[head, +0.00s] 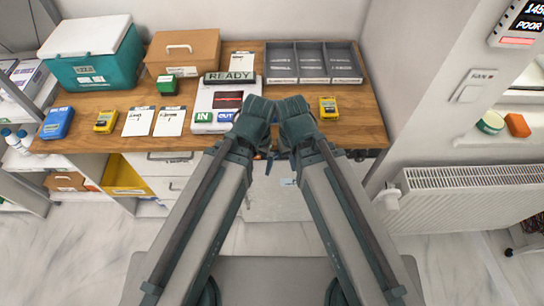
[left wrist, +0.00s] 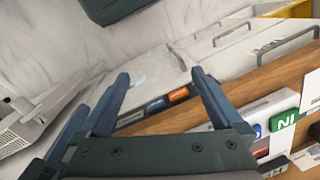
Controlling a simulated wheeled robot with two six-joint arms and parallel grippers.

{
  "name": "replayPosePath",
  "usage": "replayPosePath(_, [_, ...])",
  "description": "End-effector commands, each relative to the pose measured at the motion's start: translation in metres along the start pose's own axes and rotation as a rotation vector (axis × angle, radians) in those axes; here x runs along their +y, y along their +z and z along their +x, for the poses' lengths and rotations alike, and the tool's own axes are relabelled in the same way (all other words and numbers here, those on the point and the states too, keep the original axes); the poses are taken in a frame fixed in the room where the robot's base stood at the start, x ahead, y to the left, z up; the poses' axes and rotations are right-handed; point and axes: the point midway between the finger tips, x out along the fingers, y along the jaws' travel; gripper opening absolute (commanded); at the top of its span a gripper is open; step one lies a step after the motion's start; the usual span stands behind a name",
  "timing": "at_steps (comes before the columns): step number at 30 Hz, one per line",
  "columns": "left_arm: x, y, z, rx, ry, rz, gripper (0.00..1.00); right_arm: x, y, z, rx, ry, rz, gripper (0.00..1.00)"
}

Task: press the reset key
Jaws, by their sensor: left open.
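A strip with dark, blue and orange keys sits on the front edge of the wooden counter; in the left wrist view I see the blue key (left wrist: 155,105) and the orange key (left wrist: 179,94). Their lettering is too small to read. My left gripper (left wrist: 161,76) is open and empty, its two fingers on either side of the strip in that view; contact cannot be told. In the head view my left gripper (head: 266,152) is mostly hidden under its wrist at the counter's front edge. My right gripper (head: 299,148) is beside it, its fingers hidden by its wrist.
A white device (head: 205,108) with IN and OUT labels and a READY sign (head: 229,77) stands behind the grippers. Grey trays (head: 312,62), a teal cooler (head: 95,62) and a brown box (head: 182,50) line the back. A yellow device (head: 328,107) lies right; the counter's right end is clear.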

Motion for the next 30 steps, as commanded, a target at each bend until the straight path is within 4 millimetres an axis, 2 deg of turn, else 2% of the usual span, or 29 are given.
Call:
replayPosePath(1, [0.0, 0.0, 0.0, 0.0, 0.0, 0.0, 0.95, 0.0, 0.0, 0.0, 0.0, 0.0, 0.0, 0.0])
replayPosePath(2, [0.0, 0.0, 0.0, 0.0, 0.0, 0.0, 0.89, 0.0, 0.0, 0.0, 0.0, 0.0, 0.0, 0.0])
replayPosePath(17, [0.0, 0.0, 0.0, 0.0, 0.0, 0.0, 0.0, 0.0, 0.0, 0.0, 0.0, 0.0, 0.0, 0.0])
replayPosePath(30, [0.0, 0.0, 0.0, 0.0, 0.0, 0.0, 0.0, 0.0, 0.0, 0.0, 0.0, 0.0, 0.0, 0.0])
